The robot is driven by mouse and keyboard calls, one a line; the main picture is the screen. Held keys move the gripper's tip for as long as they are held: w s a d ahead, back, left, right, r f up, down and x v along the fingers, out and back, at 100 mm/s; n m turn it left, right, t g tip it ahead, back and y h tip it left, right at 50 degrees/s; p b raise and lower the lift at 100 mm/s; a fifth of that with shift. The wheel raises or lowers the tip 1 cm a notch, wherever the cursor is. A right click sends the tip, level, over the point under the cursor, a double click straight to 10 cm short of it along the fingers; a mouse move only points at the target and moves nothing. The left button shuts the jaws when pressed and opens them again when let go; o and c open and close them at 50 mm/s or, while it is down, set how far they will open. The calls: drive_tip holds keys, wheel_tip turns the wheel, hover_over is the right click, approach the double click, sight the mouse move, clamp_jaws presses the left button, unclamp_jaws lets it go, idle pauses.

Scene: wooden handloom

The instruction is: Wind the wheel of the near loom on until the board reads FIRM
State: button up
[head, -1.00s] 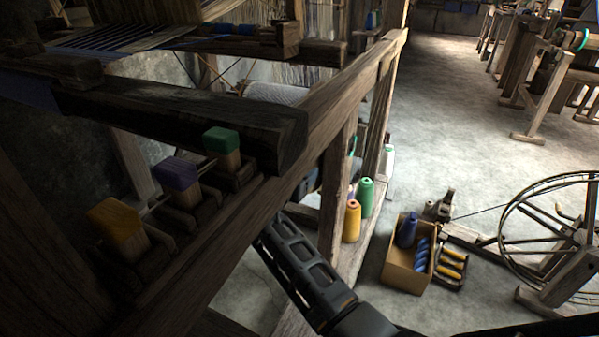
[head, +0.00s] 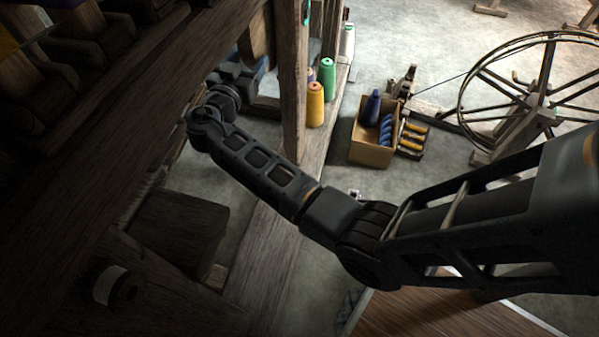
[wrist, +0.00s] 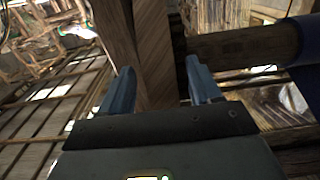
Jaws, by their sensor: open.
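The near loom (head: 150,130) fills the left of the head view with dark wooden beams. In that view my arm reaches under its long beam, and my fingers are hard to make out in the shade there. In the wrist view my gripper (wrist: 158,80) is open and empty, its two blue-grey fingers apart. A wooden post (wrist: 155,40) of the frame shows beyond and between them; I cannot tell how far off it is. A dark blue roll (wrist: 302,45) on a wooden bar is at the right. I cannot make out the loom's wheel or the board in either current view.
Orange (head: 315,104) and green (head: 327,80) yarn cones stand on the loom's lower rail. A cardboard box (head: 371,150) of blue yarn and a spinning wheel (head: 545,105) stand on the floor at right. Grey floor (head: 405,35) is free behind them.

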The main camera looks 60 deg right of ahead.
drive_tip(key=v, duration=0.2)
drive_tip(key=p+v, duration=0.1)
drive_tip(key=v, duration=0.1)
drive_tip(key=shift+s+f, duration=0.25)
drive_tip(key=shift+s, duration=0.1)
drive_tip(key=s+a+f+n+t+y+p, duration=0.3)
drive_tip(key=s+a+f+n+y+p, duration=0.15)
drive_tip(key=s+f+n+y, duration=0.4)
drive_tip(key=s+a+r+n+y+p, duration=0.1)
drive_tip(key=s+a+p, duration=0.1)
drive_tip(key=s, duration=0.5)
drive_tip(key=s+a+r+n+t+y+p, duration=0.1)
drive_tip(key=s+a+r+y+p, duration=0.1)
drive_tip(key=s, duration=0.5)
drive_tip(key=shift+a+n+p, duration=0.35)
drive_tip(key=shift+a+p, duration=0.4)
drive_tip(key=shift+a, duration=0.2)
drive_tip(key=shift+s+y, duration=0.1)
drive_tip(key=shift+y, duration=0.15)
